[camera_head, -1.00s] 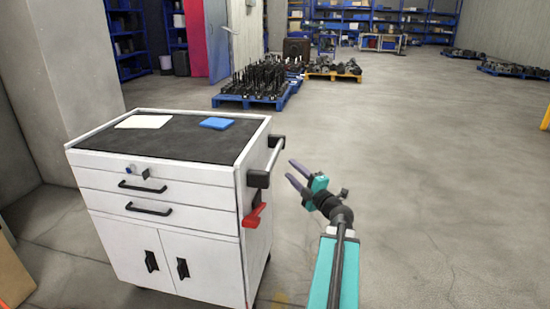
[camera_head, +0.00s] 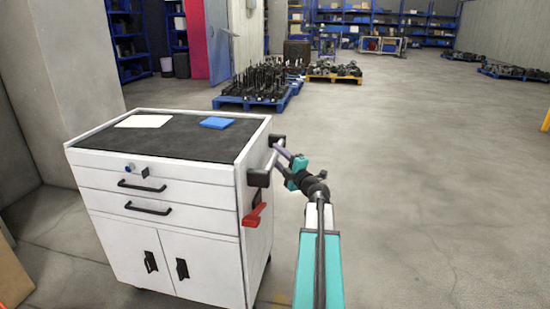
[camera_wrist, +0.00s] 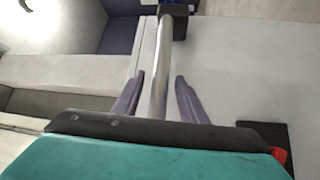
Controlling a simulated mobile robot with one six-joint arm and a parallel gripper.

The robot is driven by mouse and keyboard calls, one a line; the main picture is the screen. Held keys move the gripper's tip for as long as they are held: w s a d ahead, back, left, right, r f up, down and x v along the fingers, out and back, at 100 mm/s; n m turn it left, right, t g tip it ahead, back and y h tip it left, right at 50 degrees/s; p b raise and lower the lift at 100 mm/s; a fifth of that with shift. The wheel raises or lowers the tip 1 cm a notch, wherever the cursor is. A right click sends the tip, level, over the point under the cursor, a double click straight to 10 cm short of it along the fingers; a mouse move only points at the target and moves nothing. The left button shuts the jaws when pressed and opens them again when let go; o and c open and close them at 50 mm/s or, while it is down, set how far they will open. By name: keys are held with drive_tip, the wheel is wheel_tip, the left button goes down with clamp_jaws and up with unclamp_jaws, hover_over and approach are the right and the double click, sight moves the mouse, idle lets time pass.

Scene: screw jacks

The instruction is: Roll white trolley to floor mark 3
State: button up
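The white trolley (camera_head: 205,195) stands at the left, with a black top, two drawers and two doors. Its push handle, a metal bar (camera_head: 270,160) between black end brackets, sticks out on its right side. A red lever (camera_head: 254,215) sits below the handle. My gripper (camera_head: 284,151) is at the handle. Floor mark 3 cannot be made out.
A white sheet (camera_head: 144,121) and a blue item (camera_head: 217,123) lie on the trolley top. A wall pillar (camera_head: 75,60) is behind it on the left. Blue pallets with black parts (camera_head: 255,86) stand farther back. The floor (camera_head: 420,180) to the right is wide and clear.

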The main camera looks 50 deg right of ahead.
drive_tip(key=shift+w+d, duration=0.1)
drive_tip(key=shift+w, duration=0.3)
